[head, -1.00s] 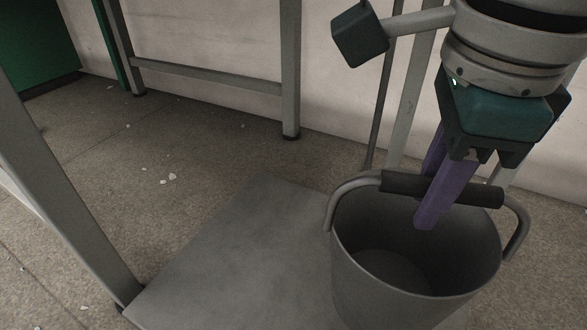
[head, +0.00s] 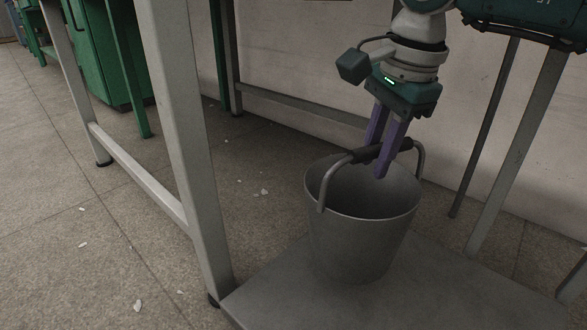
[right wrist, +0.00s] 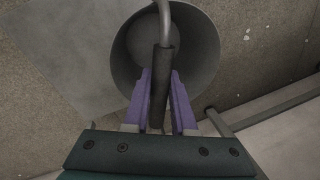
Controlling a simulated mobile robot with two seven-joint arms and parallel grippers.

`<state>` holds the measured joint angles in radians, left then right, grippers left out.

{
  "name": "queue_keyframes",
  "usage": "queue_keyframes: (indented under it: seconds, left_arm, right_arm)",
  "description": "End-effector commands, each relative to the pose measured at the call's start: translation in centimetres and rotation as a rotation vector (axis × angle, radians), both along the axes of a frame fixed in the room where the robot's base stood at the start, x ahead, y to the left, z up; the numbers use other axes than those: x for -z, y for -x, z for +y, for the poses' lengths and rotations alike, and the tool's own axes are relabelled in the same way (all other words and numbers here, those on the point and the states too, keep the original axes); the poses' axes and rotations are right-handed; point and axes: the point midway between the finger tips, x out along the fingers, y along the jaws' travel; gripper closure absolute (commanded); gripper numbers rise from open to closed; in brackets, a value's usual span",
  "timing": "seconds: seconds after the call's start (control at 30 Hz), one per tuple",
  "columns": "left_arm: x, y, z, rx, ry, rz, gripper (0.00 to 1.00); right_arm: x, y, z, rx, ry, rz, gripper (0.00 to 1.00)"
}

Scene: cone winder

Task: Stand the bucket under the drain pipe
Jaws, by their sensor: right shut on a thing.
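A grey metal bucket (head: 358,243) hangs or stands upright over a grey plate; I cannot tell whether its base touches. My right gripper (head: 376,162) is shut on the dark grip (head: 405,145) of the bucket's raised handle, above the open rim. In the right wrist view, the purple fingers (right wrist: 160,103) flank the dark grip (right wrist: 162,68), with the round bucket (right wrist: 198,58) beyond it. The bucket looks empty in the head view. I cannot make out a drain pipe for certain. My left gripper is not in view.
The grey plate (head: 450,300) lies on the speckled floor, with bare room right of the bucket. A pale frame leg (head: 182,130) stands left of it. A thin dark rod (head: 484,130) and a grey post (head: 520,150) stand to the right, before a pale wall.

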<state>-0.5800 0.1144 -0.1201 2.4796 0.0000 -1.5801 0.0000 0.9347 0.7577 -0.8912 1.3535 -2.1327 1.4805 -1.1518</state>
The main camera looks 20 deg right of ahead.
Motion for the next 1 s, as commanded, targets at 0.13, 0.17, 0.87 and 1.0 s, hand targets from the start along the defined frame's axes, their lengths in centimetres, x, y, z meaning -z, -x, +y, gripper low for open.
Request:
queue_keyframes:
  seconds: [0.13,0.17,0.87,1.0]
  left_arm:
    - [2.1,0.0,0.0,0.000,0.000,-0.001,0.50]
    - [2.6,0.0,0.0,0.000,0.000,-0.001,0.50]
    - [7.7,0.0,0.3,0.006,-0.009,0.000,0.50]
    - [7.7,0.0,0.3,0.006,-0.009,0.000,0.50]
  right_arm:
    - [2.5,-0.1,-0.1,-0.002,-0.001,-0.002,1.00]
    - [3.2,-0.1,-0.1,-0.002,-0.001,-0.002,1.00]
    - [9.7,-0.1,-0.1,-0.002,0.000,-0.004,1.00]
    - [9.9,-0.1,-0.1,-0.002,0.000,-0.003,1.00]
